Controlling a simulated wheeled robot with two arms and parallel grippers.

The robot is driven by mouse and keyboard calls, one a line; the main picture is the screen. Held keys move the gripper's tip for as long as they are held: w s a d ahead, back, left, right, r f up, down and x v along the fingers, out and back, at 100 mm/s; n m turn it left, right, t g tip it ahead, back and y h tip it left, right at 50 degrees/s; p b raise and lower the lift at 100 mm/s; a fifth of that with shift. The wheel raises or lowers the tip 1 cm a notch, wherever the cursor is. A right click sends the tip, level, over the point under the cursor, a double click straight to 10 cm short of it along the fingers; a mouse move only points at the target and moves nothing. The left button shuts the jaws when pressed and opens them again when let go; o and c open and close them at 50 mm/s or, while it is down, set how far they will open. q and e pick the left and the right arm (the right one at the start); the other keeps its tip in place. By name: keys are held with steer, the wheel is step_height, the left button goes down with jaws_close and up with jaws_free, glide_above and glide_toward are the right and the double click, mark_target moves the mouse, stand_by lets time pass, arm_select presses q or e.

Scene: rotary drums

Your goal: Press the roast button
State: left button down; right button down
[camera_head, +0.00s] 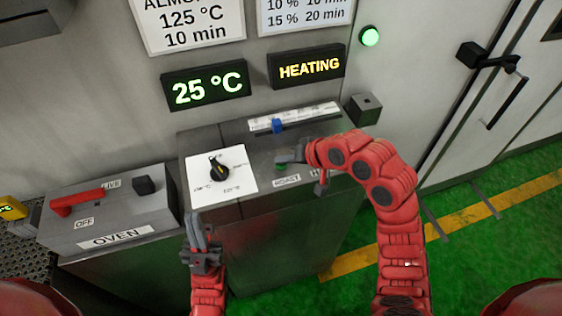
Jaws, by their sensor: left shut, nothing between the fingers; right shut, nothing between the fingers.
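The roast button (281,170) is a small green button on the top of the grey console, just behind the ROAST label (286,180). It is partly covered by my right gripper. My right gripper (281,158) is shut and empty, its fingertips over or against the button; I cannot tell whether they touch it. My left gripper (194,217) is shut and empty, pointing up in front of the console's left side. The display above the console reads HEATING (308,67) in yellow.
A black dial (219,168) on a white plate and a blue slider (277,126) share the console. The OVEN box (110,215) with a red lever (77,202) stands at left. A green lamp (369,36) is lit on the wall. Green floor is open at right.

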mark_target(284, 167)
steer(key=shift+r, duration=0.1)
steer(key=shift+r+p, duration=0.7)
steer(key=shift+r, duration=0.15)
step_height(284, 167, up, 5)
steer(key=p, duration=0.3)
stand_by(0.8)
